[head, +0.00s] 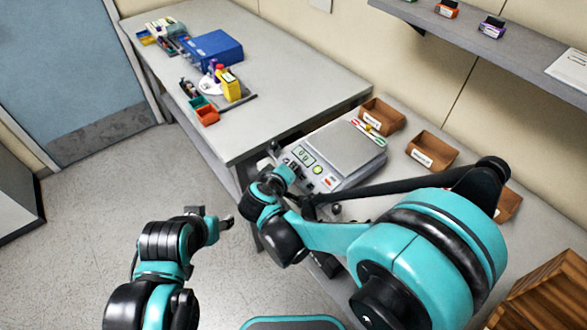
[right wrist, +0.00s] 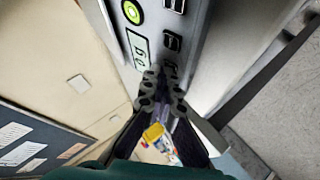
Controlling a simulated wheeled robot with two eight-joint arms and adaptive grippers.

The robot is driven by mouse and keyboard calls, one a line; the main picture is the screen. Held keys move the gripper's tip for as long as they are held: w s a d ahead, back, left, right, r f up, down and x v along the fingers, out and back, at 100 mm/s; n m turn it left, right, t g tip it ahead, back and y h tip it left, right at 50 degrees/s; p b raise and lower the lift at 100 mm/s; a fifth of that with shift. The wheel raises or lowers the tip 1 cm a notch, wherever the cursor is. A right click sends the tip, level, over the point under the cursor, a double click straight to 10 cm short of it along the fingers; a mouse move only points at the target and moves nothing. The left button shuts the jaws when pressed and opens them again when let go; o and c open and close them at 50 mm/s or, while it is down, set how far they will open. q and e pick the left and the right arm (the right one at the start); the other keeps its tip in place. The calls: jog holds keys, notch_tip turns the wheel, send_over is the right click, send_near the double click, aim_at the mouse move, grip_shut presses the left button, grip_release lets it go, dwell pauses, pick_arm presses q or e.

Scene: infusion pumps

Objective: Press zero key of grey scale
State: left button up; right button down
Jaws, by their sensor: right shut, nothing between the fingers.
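The grey scale (head: 348,148) sits on the lower bench with a flat metal pan and a sloped front panel. Its panel carries a lit green display (head: 303,155) and a round green-ringed button. In the right wrist view the display (right wrist: 139,48) shows beside dark square keys (right wrist: 172,41). My right gripper (right wrist: 164,72) is shut and empty, its tips close to the panel by the lower keys. The tips hide part of the panel, and I cannot tell whether they touch a key. My left gripper (head: 225,221) is over the floor, away from the scale; its jaw state is unclear.
Brown open bins (head: 433,151) stand behind and right of the scale. A higher table (head: 290,85) to the left holds a blue box (head: 212,46) and small items. A wall shelf (head: 470,30) hangs above. A wooden crate (head: 545,290) stands lower right.

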jog(key=shift+r, duration=0.1)
jog(key=shift+s+a+r+p, duration=0.1)
jog(key=shift+a+r+p, duration=0.05)
jog(key=shift+r+p, duration=0.45)
jog(key=shift+r, duration=0.15)
jog(key=r+p, duration=0.2)
jog(key=r, duration=0.1)
jog(key=a+r+p, duration=0.1)
jog(key=shift+s+r+p, duration=0.3)
jog(key=shift+s+p, duration=0.05)
jog(key=shift+s, duration=0.05)
dwell(0.6)
